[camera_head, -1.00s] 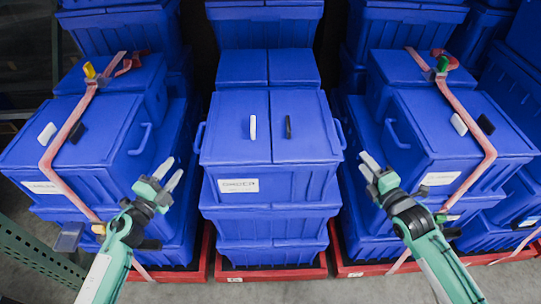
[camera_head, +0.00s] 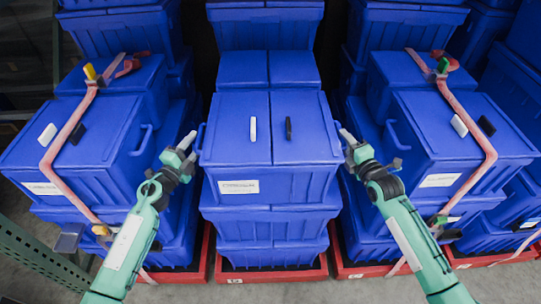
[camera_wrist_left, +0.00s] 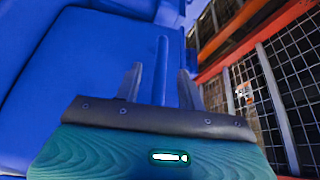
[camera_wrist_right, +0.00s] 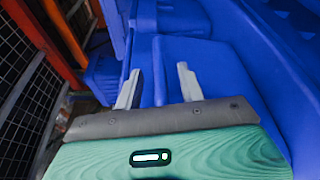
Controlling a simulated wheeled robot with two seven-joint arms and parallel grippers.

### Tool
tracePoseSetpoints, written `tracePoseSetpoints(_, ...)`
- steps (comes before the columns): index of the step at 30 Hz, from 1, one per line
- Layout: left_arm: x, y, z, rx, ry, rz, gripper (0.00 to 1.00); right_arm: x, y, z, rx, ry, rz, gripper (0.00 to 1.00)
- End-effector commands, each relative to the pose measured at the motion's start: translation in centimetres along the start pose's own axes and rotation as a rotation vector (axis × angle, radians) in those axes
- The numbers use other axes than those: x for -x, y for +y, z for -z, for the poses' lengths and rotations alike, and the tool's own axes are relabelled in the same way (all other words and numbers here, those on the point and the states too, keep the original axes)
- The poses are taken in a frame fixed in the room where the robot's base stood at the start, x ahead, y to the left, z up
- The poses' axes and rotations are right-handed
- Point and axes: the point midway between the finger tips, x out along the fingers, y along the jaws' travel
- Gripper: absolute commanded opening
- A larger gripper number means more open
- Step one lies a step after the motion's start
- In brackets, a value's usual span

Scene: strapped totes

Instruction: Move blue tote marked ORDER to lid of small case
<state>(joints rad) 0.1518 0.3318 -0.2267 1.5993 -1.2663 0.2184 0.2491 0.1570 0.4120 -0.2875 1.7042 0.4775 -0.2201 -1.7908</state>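A blue tote (camera_head: 270,135) with a white label on its front tops the middle stack. The label print is too small to read surely. Its lid carries one white and one black latch. My left gripper (camera_head: 189,146) is open beside the tote's left side handle; in the left wrist view the handle bar (camera_wrist_left: 161,70) stands between the fingers. My right gripper (camera_head: 350,139) is open at the right side; in the right wrist view the handle bar (camera_wrist_right: 159,70) stands between the fingers. A smaller blue case (camera_head: 268,68) sits behind the tote; I cannot tell whether it is the small case.
Left (camera_head: 75,140) and right (camera_head: 455,135) stacks of blue totes, held by pink straps, flank the middle one closely. Red bases (camera_head: 270,276) lie under the stacks. A perforated green post (camera_head: 40,255) stands at lower left. Grey floor shows in front.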

Motion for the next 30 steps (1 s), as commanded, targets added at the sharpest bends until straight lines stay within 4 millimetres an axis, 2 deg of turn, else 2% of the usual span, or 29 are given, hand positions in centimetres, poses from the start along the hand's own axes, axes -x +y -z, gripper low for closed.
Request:
tracePoseSetpoints(3,-1.5,0.0,0.0,0.001,0.0,0.0,0.4,-1.5,0.0,0.0,-0.001,-0.001,0.0,0.4)
tracePoseSetpoints(6,-2.3,0.0,0.0,0.001,0.001,0.0,0.4,-2.3,0.0,0.0,-0.001,0.0,0.0,0.4)
tracePoseSetpoints(18,-2.8,0.0,0.0,0.0,0.001,-0.001,0.4,-2.8,0.0,0.0,0.0,0.0,0.0,0.4)
tracePoseSetpoints(20,-2.8,0.0,0.0,0.0,0.001,-0.001,0.3,-2.8,0.0,0.0,0.0,0.0,0.0,0.3)
tracePoseSetpoints(24,-2.8,0.0,0.0,0.0,0.001,-0.001,0.02,-2.8,0.0,0.0,0.0,0.0,0.0,0.02)
tracePoseSetpoints(25,-2.8,0.0,0.0,0.0,0.001,-0.001,0.0,-2.8,0.0,0.0,0.0,0.0,0.0,0.0)
tracePoseSetpoints(30,-2.8,0.1,0.0,0.0,0.0,-0.001,0.0,-2.8,0.0,0.0,0.0,0.0,0.0,0.0)
